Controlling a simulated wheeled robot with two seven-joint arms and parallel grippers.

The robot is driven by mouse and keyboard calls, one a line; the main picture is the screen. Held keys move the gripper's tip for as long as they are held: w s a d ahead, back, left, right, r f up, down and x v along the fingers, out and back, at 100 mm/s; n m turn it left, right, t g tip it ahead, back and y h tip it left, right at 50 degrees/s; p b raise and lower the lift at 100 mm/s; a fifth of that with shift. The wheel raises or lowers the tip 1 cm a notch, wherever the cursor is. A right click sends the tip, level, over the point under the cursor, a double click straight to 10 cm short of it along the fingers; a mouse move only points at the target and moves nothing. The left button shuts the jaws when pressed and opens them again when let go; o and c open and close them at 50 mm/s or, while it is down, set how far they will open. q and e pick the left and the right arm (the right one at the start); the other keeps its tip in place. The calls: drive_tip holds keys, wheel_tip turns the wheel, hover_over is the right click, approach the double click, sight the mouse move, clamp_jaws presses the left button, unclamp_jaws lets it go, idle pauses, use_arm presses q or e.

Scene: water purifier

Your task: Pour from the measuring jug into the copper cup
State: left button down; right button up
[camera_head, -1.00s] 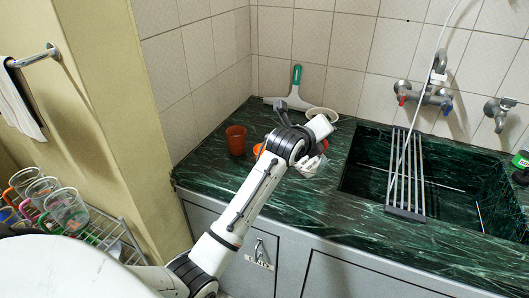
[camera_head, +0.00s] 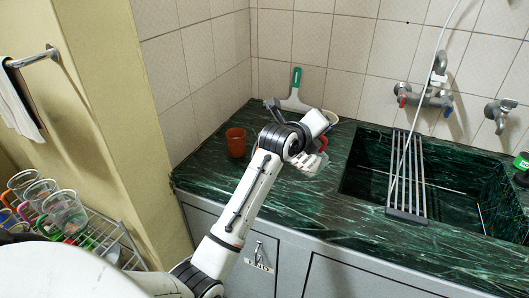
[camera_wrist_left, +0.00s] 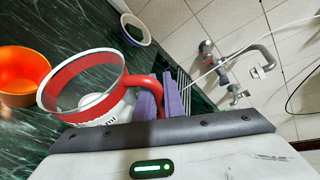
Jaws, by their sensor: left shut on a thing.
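The measuring jug is clear with a red rim and red handle; it shows in the left wrist view (camera_wrist_left: 82,85) and partly behind my wrist in the head view (camera_head: 307,165). My left gripper (camera_wrist_left: 162,100) is shut on the jug's red handle, its purple-padded fingers on either side. A whitish patch shows inside the jug; I cannot tell whether it is liquid. The copper cup (camera_head: 236,141) stands upright on the counter, left of my wrist and apart from the jug. My right gripper is not in view.
A pale bowl (camera_wrist_left: 136,30) and a green-handled squeegee (camera_head: 296,92) are at the back. The sink (camera_head: 455,170) with a rack (camera_head: 407,175) lies right. The front counter is clear.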

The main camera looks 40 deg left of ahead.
use_arm(q)
drive_tip(key=shift+s+a+r+n+h+b, duration=0.15)
drive_tip(key=shift+a+r+n+h+b, duration=0.35)
drive_tip(key=shift+r, duration=0.4)
idle(0.6)
drive_tip(key=shift+s+a+r+n+t+h+b, duration=0.15)
drive_tip(key=shift+a+r+n+t+b, duration=0.1)
drive_tip(key=shift+a+r+n+b, duration=0.15)
drive_tip(key=shift+s+a+r+n+t+h+b, duration=0.15)
drive_tip(key=shift+a+r+n+t, duration=0.15)
drive_tip(key=shift+a+r, duration=0.15)
idle(2.3)
drive_tip(key=shift+s+a+r+n+t+h, duration=0.2)
drive_tip(key=shift+a+r+n, duration=0.15)
drive_tip(key=shift+a, duration=0.45)
drive_tip(key=shift+s+a+r+n+t+h, duration=0.15)
drive_tip(key=shift+a+r+n, duration=0.2)
drive_tip(key=shift+a, duration=0.45)
idle(1.1)
